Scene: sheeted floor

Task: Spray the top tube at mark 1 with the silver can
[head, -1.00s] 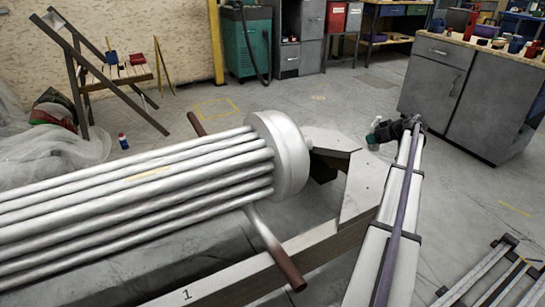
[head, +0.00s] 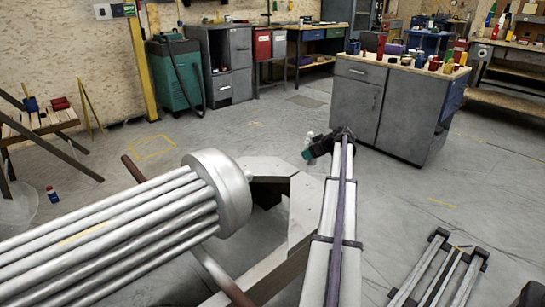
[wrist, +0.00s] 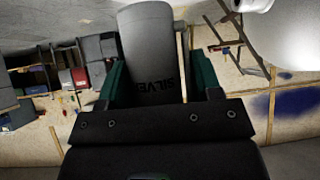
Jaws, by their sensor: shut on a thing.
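My gripper (head: 314,149) is at the far end of my arm in the head view, to the right of the tube bundle's round end cap and apart from it. In the wrist view my gripper (wrist: 160,82) has its green fingers shut on the sides of the silver can (wrist: 148,40), a grey cylinder lettered "SILVER". In the head view only a small pale part of the can (head: 308,138) shows. The mark 1 label is not in view now.
A grey bench (head: 390,108) with cans on top stands beyond my gripper. A green cabinet (head: 175,75) and grey cabinets (head: 225,65) line the back. A metal frame (head: 440,270) lies at lower right. Floor between is mostly clear.

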